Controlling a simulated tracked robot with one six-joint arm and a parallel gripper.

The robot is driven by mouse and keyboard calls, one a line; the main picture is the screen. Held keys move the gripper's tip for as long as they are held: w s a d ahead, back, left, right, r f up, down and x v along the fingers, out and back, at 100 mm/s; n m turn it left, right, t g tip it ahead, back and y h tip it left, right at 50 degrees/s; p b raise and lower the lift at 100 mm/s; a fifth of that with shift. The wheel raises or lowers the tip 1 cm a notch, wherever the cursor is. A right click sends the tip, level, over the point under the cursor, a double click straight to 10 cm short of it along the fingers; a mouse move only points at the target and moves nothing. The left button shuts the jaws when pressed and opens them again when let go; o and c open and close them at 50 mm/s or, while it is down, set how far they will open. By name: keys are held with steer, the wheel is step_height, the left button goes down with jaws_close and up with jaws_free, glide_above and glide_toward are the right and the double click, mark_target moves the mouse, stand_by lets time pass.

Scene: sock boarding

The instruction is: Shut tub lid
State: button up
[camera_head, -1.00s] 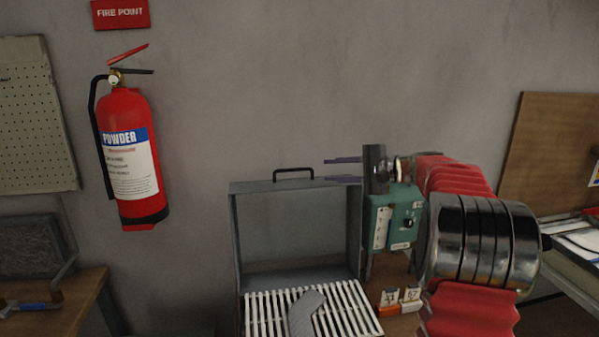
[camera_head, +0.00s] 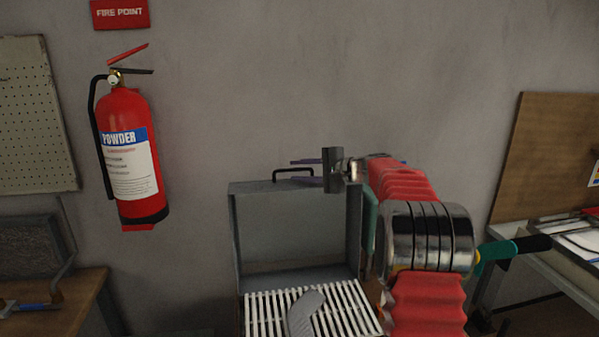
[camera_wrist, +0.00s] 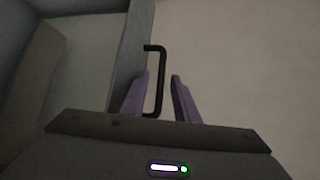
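The tub lid (camera_head: 295,226) is a grey, box-shaped cover standing raised behind a slatted white rack in the head view. Its black handle (camera_head: 279,171) sticks up from the top edge. My gripper (camera_head: 295,171) is at the handle's right part, its purple fingers pointing left. In the wrist view the fingers of my gripper (camera_wrist: 160,84) are apart, with the handle's bar (camera_wrist: 161,80) between them. A gap shows between the bar and the right finger. The lid's edge (camera_wrist: 130,55) lies to the left there. The lower tub is mostly out of view.
A grey sock-like piece (camera_head: 303,315) lies on the rack (camera_head: 345,308). A fire extinguisher (camera_head: 130,160) hangs on the wall at left. Benches stand at the left (camera_head: 75,290) and right (camera_head: 575,260). The wall is close behind the lid.

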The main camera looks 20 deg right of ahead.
steer(key=shift+c, duration=0.5)
jaws_close()
